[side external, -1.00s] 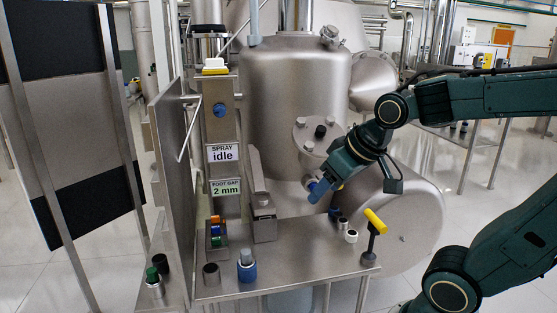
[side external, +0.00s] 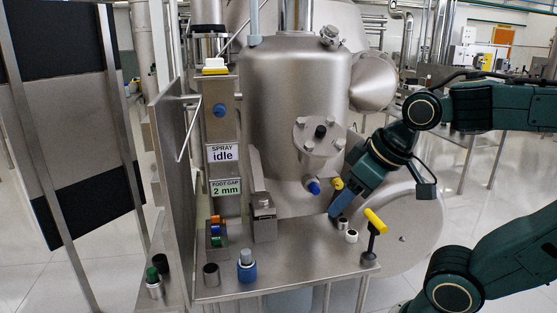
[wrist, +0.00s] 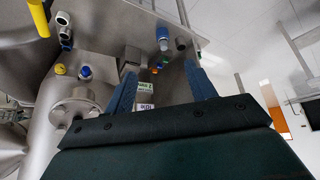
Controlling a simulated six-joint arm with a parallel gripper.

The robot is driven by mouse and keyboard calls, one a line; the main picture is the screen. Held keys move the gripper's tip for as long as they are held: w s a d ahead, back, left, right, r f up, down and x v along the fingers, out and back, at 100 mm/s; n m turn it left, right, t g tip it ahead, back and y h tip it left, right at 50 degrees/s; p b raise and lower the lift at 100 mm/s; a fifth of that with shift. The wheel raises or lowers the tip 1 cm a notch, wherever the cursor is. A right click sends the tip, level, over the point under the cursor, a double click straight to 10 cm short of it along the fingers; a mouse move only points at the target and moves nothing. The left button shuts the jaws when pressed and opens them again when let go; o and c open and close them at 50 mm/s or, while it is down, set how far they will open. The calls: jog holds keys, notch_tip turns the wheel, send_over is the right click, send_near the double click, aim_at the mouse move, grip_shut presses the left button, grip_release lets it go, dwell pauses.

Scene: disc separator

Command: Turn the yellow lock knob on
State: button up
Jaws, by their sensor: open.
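A small yellow knob (side external: 338,184), which I take for the lock knob, sits low on the steel vessel, right of a blue knob (side external: 313,187). Both also show at the left in the wrist view, the yellow knob (wrist: 60,69) beside the blue knob (wrist: 85,72). My gripper (side external: 338,211) points down and left, its blue fingers just below the yellow knob in the side view. In the wrist view my gripper (wrist: 162,78) has its fingers apart with nothing gripped between them; the yellow knob lies outside them to the left.
A yellow T-handle (side external: 375,220) stands at the table's right corner. Two short white-topped cylinders (side external: 351,236) are close by my fingers. A flanged port (side external: 319,136) juts out above the knobs. The steel table (side external: 310,262) has clear room at its front.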

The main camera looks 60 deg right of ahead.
jog(key=w+d+r+m+h, duration=0.15)
jog(key=w+d+h, duration=0.45)
jog(key=d, duration=0.8)
jog(key=d+m+g+h, duration=0.15)
jog(key=d+h, duration=0.35)
jog(key=d, duration=1.7)
jog(key=w+d+f+m+t+y, duration=0.1)
jog(key=w+d+f+m+t, duration=0.1)
jog(key=w+f, duration=0.2)
jog(key=w+d+f+m+t, duration=0.2)
jog(key=w+d+f+m, duration=0.1)
jog(key=f, duration=0.8)
jog(key=shift+w+d+f+y, duration=0.25)
jog(key=shift+w+d+y, duration=0.15)
jog(key=shift+w, duration=0.35)
jog(key=shift+f+t, duration=0.15)
jog(key=shift+t, duration=0.1)
